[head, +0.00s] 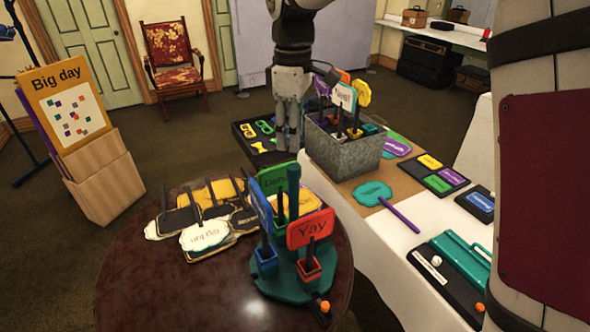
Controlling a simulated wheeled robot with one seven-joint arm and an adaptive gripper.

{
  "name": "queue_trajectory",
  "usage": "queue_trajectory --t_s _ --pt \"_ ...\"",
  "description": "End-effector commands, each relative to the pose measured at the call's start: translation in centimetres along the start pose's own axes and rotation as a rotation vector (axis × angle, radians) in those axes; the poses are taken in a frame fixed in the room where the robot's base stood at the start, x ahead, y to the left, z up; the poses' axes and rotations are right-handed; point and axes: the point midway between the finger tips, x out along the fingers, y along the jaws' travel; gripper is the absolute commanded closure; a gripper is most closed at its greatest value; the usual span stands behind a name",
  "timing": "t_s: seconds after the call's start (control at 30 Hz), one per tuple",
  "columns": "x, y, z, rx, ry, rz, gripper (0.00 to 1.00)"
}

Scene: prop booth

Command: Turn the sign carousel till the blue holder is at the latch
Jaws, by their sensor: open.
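The sign carousel stands on the round dark table, with a teal base (292,290) and a teal centre post (293,190). Its blue holder (266,262) is at the left front and carries a blue sign (262,207). A red holder (310,271) with a red "Yay" sign (311,229) is at the right front, closest to the latch. A green sign (273,181) stands behind, its holder mostly hidden. The latch (324,307), dark with an orange knob, is at the front right edge of the base. My gripper (288,140) points down behind the carousel, open and empty, apart from it.
Several loose paddle signs (207,232) lie on the table (160,285) left of the carousel. A grey metal bin (345,152) of signs stands on the white-covered table behind right, near my gripper. The round table's front left is clear.

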Motion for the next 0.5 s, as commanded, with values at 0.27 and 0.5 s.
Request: queue_trajectory --t_s 0.27,0.5 --pt "4.3 -0.1 0.2 0.003 -0.004 -0.004 0.56" --pt "9.0 -0.2 0.2 0.003 -0.004 -0.004 0.56"
